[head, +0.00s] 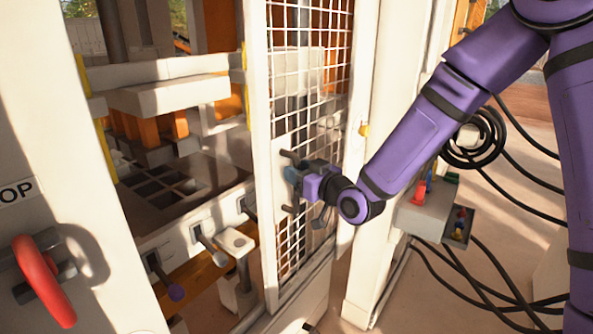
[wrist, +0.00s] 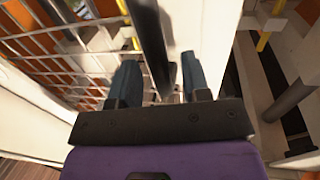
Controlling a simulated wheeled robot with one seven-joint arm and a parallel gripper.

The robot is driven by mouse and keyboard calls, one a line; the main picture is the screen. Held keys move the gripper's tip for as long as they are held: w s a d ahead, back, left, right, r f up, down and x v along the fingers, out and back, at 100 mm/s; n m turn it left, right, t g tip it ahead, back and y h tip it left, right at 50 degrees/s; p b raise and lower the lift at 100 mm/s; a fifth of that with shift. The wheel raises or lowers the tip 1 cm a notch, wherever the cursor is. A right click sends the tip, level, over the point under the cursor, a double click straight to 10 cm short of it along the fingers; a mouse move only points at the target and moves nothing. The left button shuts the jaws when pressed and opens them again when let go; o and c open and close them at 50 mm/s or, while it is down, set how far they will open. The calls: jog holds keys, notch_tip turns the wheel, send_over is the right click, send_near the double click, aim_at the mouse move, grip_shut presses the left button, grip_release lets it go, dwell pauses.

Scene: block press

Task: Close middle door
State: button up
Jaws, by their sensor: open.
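The middle door (head: 309,110) is a white-framed panel with a wire grid. In the head view it stands swung out from the press opening, with the opening bare to its left. My gripper (head: 289,178) is at the door's grid, near a dark handle bar. In the wrist view my gripper (wrist: 158,85) is open, and the dark handle bar (wrist: 152,45) runs between its two blue-grey fingers. Whether a finger touches the bar cannot be told. The door's grid (wrist: 65,60) shows at the left of the wrist view.
A red handle (head: 43,280) on a white panel is at the lower left. Levers (head: 207,243) stand below the press opening. A control box with coloured buttons (head: 428,210) and loose black cables (head: 490,270) lie to the right of the door, under my arm.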

jog(key=shift+w+a, duration=0.35)
jog(key=shift+a, duration=0.05)
